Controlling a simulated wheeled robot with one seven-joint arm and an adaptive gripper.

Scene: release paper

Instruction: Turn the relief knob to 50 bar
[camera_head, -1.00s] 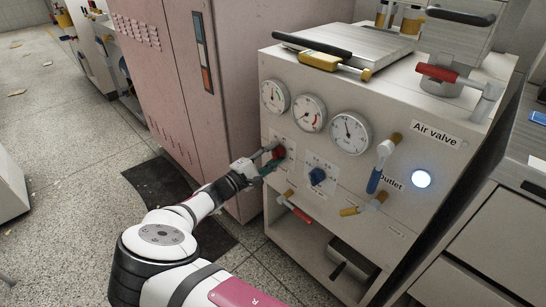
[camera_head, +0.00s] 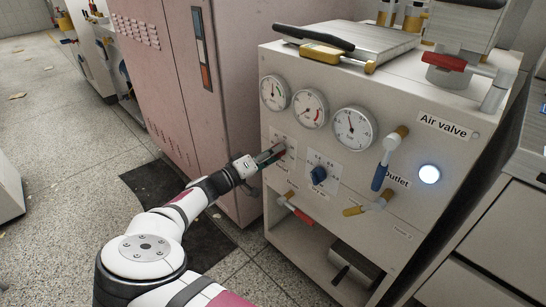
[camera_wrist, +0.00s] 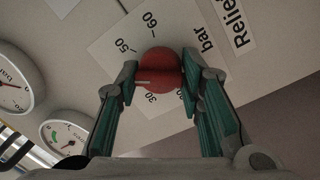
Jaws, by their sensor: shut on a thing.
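The red relief knob (camera_wrist: 160,62) sits on a white scale plate (camera_wrist: 112,50) with 30, 50, 60 and "bar" printed on it. "Relie" shows on a label (camera_wrist: 234,20) beside it. A pale line on the knob points left in the wrist view, between 30 and 50; my left finger covers that stretch of the scale. My gripper (camera_wrist: 157,82) is shut on the knob, with green fingers on opposite sides. In the head view my gripper (camera_head: 271,155) is at the panel's left side and mostly hides the knob.
Three round gauges (camera_head: 310,108) are above the knob. A blue knob (camera_head: 318,175) is just right of my gripper. Red-handled (camera_head: 300,216) and yellow-handled (camera_head: 365,207) valves are below. A pink cabinet (camera_head: 190,80) stands left, with open floor before it.

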